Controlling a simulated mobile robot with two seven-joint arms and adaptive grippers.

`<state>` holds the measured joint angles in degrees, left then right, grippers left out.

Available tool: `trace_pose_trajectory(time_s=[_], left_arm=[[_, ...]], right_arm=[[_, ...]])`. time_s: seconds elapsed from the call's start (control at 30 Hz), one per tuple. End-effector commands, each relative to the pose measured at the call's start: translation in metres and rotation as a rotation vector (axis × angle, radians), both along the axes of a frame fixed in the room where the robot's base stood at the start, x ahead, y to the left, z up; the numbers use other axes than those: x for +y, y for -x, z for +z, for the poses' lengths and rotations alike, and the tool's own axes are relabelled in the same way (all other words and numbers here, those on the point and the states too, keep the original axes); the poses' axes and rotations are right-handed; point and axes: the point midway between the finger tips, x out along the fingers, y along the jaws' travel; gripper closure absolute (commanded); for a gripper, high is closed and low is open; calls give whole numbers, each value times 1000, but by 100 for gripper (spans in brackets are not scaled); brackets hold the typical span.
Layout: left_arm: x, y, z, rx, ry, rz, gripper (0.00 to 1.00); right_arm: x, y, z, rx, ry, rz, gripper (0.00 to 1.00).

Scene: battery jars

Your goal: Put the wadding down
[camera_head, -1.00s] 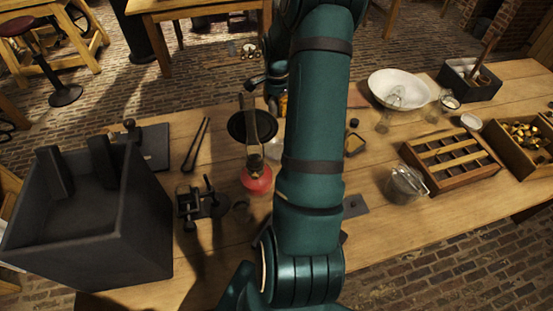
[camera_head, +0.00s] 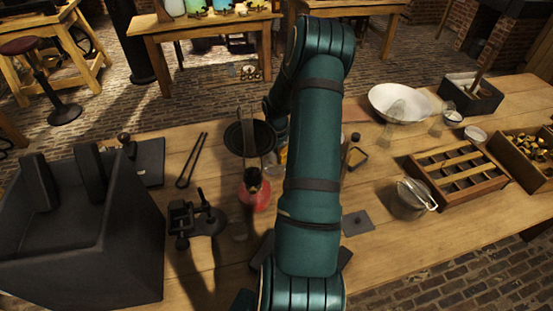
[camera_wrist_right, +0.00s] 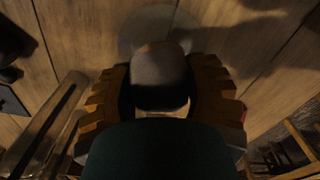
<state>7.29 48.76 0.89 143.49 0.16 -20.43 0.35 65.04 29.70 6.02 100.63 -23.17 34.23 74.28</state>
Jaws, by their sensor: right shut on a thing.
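The wadding appears to be the grey, rounded block (camera_wrist_right: 160,75) between the ridged brown fingers of my right gripper (camera_wrist_right: 162,95) in the right wrist view. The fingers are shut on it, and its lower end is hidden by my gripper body. Wooden boards show beyond it; I cannot tell whether it touches them. In the head view, a yellowish part of my right gripper (camera_head: 283,155) shows beside the arm, near the red round vessel. The wadding is hidden there. My left gripper is in neither view.
The red vessel (camera_head: 255,193) and a black disc (camera_head: 236,139) stand left of my arm. A black open box (camera_head: 128,262), clamp stand (camera_head: 208,223) and tongs (camera_head: 191,160) lie farther left. At right are a white bowl (camera_head: 382,96), glass jar (camera_head: 410,197) and wooden rack (camera_head: 431,163).

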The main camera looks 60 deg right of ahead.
Motion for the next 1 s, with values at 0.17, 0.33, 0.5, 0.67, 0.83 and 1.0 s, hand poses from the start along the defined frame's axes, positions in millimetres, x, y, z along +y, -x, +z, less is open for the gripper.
trace_pose_trajectory(time_s=[0.17,0.33,0.5,0.67,0.83,1.0], left_arm=[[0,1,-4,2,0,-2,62],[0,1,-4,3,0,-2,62],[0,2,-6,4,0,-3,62],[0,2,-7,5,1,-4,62],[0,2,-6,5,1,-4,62],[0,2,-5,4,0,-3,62]], right_arm=[[1,0,-25,1,-3,1,78],[0,0,-26,0,-1,1,78],[0,-1,-28,0,-1,1,78],[0,0,-29,0,-1,1,19],[0,0,-28,0,-1,1,19],[0,0,-27,0,-1,1,19]])
